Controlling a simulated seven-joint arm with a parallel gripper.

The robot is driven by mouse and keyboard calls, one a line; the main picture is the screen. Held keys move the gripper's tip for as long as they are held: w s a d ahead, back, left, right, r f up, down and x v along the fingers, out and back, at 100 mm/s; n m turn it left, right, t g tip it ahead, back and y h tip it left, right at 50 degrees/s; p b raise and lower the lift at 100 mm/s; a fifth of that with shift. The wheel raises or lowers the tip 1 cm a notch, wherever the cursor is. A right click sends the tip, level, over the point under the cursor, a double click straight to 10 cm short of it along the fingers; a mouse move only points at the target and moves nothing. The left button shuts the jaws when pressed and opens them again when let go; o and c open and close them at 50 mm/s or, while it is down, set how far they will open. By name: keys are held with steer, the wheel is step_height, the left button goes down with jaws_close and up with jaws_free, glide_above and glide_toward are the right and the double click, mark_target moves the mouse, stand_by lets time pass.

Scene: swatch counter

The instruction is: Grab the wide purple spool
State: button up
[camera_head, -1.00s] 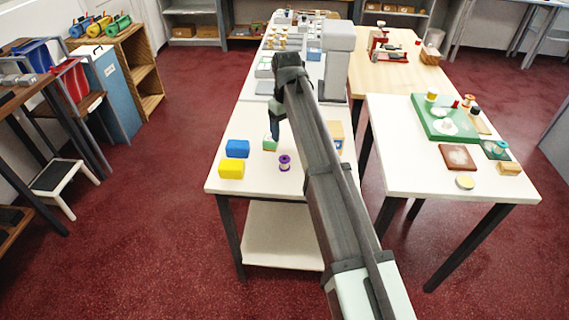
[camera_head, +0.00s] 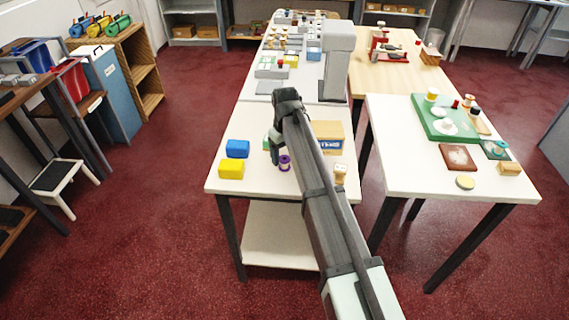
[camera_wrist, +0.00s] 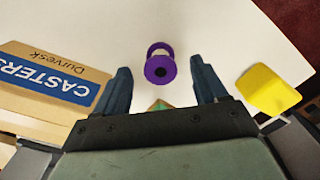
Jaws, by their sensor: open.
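The purple spool (camera_head: 285,163) stands on the white table, just below my gripper (camera_head: 277,152) in the head view. In the wrist view the purple spool (camera_wrist: 160,67) shows purple flanges, a pale core and a dark centre hole. It lies ahead of my gripper (camera_wrist: 160,82), roughly midway between the two finger lines. The fingers are spread apart with nothing held between them. The spool's distance below the fingertips is hard to tell.
A cardboard box marked CASTERS (camera_wrist: 45,82) lies left of the fingers in the wrist view. A yellow block (camera_wrist: 268,90) is on the right, and a blue block (camera_head: 237,148) sits nearby. A green-topped block (camera_wrist: 160,105) is partly hidden by my gripper.

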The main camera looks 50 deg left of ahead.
mark_target(285, 159)
step_height(285, 159, down, 3)
steer(key=shift+f, duration=0.2)
steer(key=c, duration=1.1)
